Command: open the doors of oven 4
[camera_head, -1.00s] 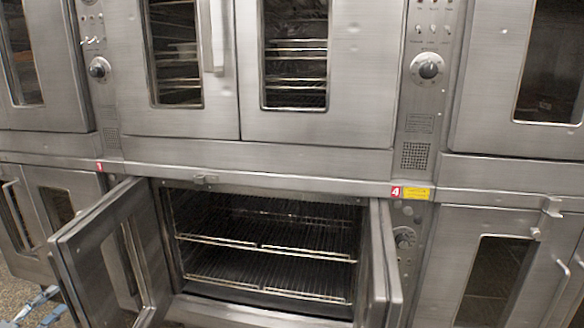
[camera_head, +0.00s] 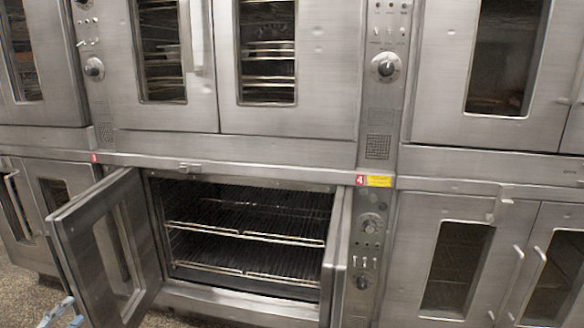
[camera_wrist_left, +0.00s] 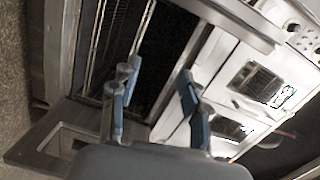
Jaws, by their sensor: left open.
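The lower oven left of the red 4 label (camera_head: 361,180), oven 4 by that label, stands open with wire racks (camera_head: 245,232) inside. Its left door (camera_head: 65,238) is swung well outward to the left. Its right door (camera_head: 337,262) also stands out from the front, seen nearly edge-on. My left gripper (camera_head: 62,313) is at the bottom left corner, beside the left door's lower outer edge. In the left wrist view the left gripper (camera_wrist_left: 157,78) is open, with nothing between its fingers. My right gripper is in neither view.
Upper ovens with shut doors (camera_head: 290,70) stand above. A shut lower oven (camera_head: 455,265) with bar handles is at the right. A control panel (camera_head: 368,240) stands beside the open oven's right door. Floor (camera_head: 20,290) shows at the lower left.

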